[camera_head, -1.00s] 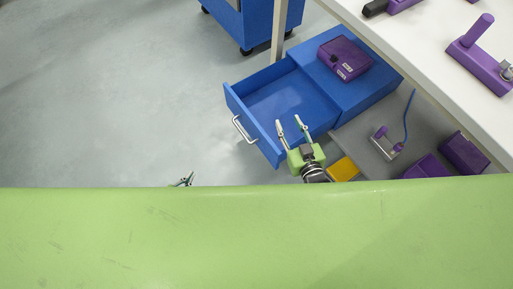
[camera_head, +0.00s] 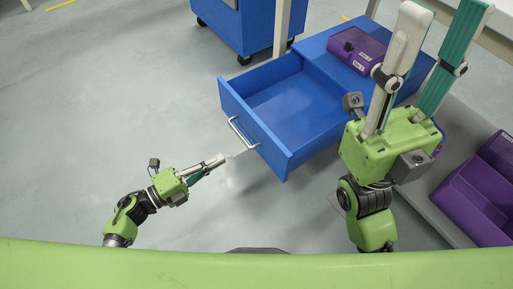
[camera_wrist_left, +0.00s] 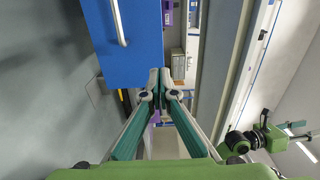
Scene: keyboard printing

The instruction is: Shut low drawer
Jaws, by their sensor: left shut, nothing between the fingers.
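The blue low drawer (camera_head: 290,108) is pulled well out of its blue cabinet (camera_head: 385,85) and looks empty inside. Its front panel has a silver bar handle (camera_head: 240,132); the panel (camera_wrist_left: 130,60) and handle (camera_wrist_left: 118,22) also show at the upper left of the left wrist view. My left gripper (camera_head: 222,160) is shut and empty, its fingertips just in front of the drawer front, below the handle in the head view. The left wrist view shows its fingertips (camera_wrist_left: 160,78) together. My right gripper (camera_head: 438,25) is open and empty, raised at the right, hiding part of the cabinet.
A purple box (camera_head: 358,48) sits on the cabinet top. Purple bins (camera_head: 480,190) stand on a grey low shelf at the right. A blue wheeled cart (camera_head: 245,25) stands behind. Grey floor (camera_head: 110,90) left of the drawer is clear.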

